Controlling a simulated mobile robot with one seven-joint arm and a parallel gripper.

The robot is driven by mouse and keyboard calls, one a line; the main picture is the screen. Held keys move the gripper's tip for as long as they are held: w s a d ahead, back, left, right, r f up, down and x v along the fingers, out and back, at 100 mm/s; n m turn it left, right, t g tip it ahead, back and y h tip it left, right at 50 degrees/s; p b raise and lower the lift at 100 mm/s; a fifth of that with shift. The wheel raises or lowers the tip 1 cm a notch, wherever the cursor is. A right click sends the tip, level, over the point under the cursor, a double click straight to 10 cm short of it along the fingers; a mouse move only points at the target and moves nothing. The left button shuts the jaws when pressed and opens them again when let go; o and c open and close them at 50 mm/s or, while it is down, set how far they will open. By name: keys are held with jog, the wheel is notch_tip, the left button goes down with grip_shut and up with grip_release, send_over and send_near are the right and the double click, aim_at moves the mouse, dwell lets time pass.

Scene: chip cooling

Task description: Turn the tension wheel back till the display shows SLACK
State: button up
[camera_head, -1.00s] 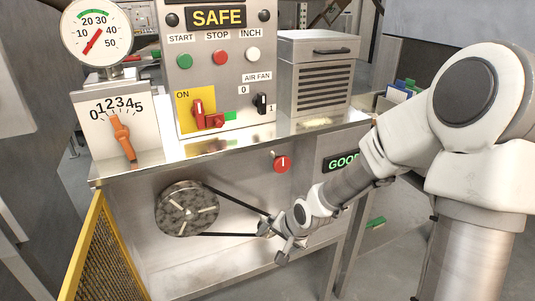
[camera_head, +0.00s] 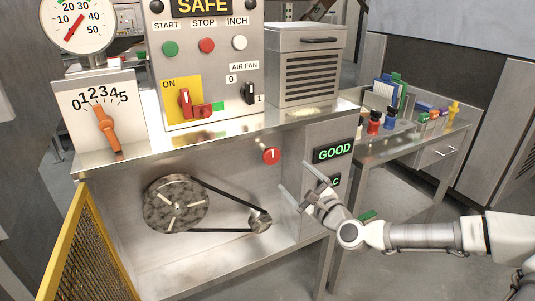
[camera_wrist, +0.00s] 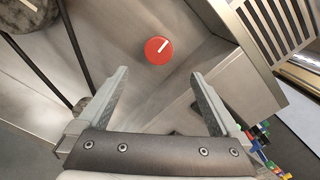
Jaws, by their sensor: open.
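The red round knob with a white line, which I take as the tension wheel (camera_head: 271,156), sits on the front panel of the machine. In the wrist view the red knob (camera_wrist: 159,50) shows beyond my fingertips, centred between them, with its white line pointing up and right. My gripper (camera_head: 294,178) is open and empty, to the right of and below the knob, apart from it. In the wrist view my gripper (camera_wrist: 160,75) has both fingers spread wide. An upper display (camera_head: 334,151) reads GOOD. A lower display (camera_head: 335,181) is partly hidden by my gripper; only its last green letters show.
A belt runs from a large mottled pulley (camera_head: 176,204) to a small pulley (camera_head: 259,220), left of my gripper. The metal counter edge (camera_head: 200,146) juts above the panel. A yellow mesh guard (camera_head: 88,250) stands at left. A side table (camera_head: 410,150) holds bottles at right.

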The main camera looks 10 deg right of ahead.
aim_at(267, 152)
jog(key=b+x, duration=0.1)
jog(key=x, duration=1.6)
jog(key=shift+a+f, duration=0.1)
jog(key=shift+f, duration=0.05)
jog(key=c, duration=1.3)
